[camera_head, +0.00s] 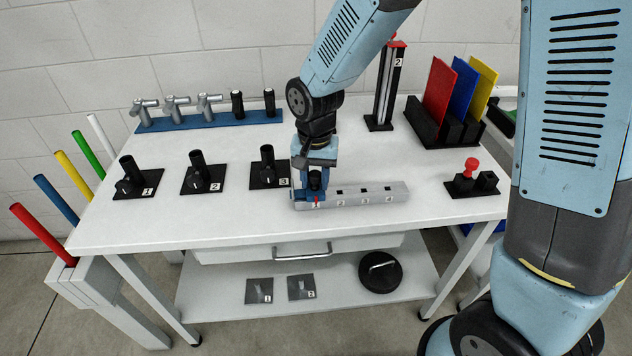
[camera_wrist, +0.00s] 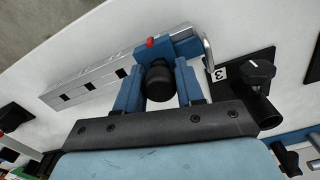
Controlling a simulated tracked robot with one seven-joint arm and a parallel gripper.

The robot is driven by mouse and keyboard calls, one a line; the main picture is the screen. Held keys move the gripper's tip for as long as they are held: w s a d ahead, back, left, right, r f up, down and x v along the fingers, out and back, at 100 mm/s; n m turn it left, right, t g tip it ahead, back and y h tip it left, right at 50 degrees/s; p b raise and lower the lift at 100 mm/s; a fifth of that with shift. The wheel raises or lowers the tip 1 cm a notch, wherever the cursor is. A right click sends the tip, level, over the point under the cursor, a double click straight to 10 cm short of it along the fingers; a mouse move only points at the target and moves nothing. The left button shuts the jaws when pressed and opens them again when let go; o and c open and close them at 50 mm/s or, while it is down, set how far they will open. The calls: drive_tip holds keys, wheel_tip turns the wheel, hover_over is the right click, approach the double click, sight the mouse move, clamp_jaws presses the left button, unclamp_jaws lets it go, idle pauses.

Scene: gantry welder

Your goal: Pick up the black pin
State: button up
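The black pin (camera_wrist: 158,84) shows in the wrist view as a dark round-topped cylinder between the two blue fingers of my gripper (camera_wrist: 160,88). It is at the end of the long grey metal block (camera_wrist: 88,85), beside a blue part (camera_wrist: 184,46) with a small red piece (camera_wrist: 150,41). In the head view my gripper (camera_head: 315,180) is low over the left end of the grey block (camera_head: 370,195), near the slot marked 1. The fingers are on either side of the pin. I cannot tell whether they press on it. The pin's lower part is hidden.
Black fixture 3 (camera_head: 268,170) stands close left of my gripper; fixtures 2 (camera_head: 197,180) and 1 (camera_head: 132,184) are farther left. A blue rack (camera_head: 160,126) is behind. A red-topped fixture (camera_head: 471,180) stands at right. The white tabletop (camera_head: 240,222) is clear in front.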

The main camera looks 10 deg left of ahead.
drive_tip(key=c, duration=0.6)
